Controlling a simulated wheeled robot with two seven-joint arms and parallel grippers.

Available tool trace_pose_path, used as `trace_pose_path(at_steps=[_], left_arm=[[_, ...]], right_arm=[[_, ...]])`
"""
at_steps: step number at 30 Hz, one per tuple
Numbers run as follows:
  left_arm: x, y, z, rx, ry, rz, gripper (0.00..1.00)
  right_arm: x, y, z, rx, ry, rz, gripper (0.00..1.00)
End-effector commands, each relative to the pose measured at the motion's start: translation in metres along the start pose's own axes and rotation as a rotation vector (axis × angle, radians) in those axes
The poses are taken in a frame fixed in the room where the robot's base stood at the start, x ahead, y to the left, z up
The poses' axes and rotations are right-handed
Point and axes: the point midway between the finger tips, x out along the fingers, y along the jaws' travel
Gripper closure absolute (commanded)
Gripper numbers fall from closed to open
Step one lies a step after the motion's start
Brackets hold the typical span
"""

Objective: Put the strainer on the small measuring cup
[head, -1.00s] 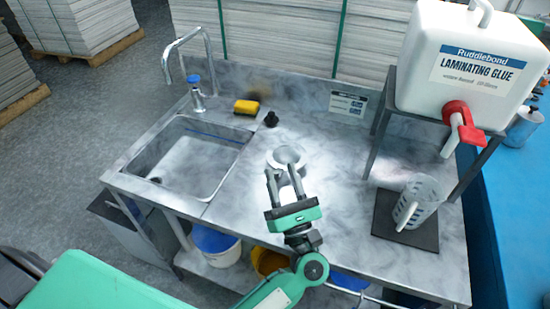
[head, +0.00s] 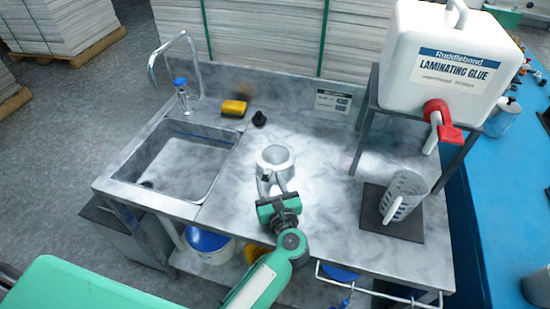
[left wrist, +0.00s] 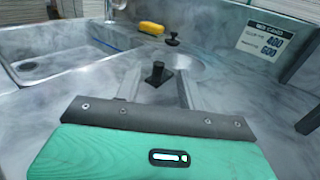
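A round, pale metallic vessel (head: 275,154), which looks like the strainer, stands on the steel counter, its rim open upward. A short dark handle or knob (left wrist: 157,73) shows at its near side in the left wrist view. My left gripper (head: 274,180) is at this near side, its fingers apart with the dark piece between them; no grip shows. A translucent measuring cup (head: 407,186) with a handle stands tilted-looking on a black mat (head: 402,230) at the right. I see only this one cup clearly. My right gripper is out of view.
A white glue canister (head: 440,60) with a red tap (head: 440,118) stands on a metal frame behind the mat. A sink (head: 185,160) with faucet is at the left. A yellow sponge (head: 234,108) and a small black item (head: 259,118) lie behind. The counter between is clear.

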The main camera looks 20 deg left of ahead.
Motion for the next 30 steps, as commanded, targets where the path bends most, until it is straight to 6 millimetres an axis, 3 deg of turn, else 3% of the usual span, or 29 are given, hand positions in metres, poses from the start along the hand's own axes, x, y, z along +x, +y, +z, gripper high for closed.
trace_pose_path(at_steps=[6, 12, 21, 27, 30], left_arm=[[0.023, 0.002, 0.005, 0.004, -0.003, 0.000, 0.60], [0.048, 0.002, 0.003, 0.003, -0.002, 0.001, 0.60], [0.053, 0.003, 0.000, 0.001, 0.000, 0.001, 0.60], [0.053, 0.003, 0.000, 0.001, 0.000, 0.001, 0.98], [0.053, 0.002, 0.001, 0.001, 0.000, 0.001, 1.00]], right_arm=[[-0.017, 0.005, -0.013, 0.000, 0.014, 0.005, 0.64], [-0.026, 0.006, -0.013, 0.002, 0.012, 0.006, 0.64], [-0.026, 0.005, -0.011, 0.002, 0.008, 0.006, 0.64], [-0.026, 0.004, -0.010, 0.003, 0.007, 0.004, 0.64], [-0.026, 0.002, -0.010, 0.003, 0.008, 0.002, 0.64]])
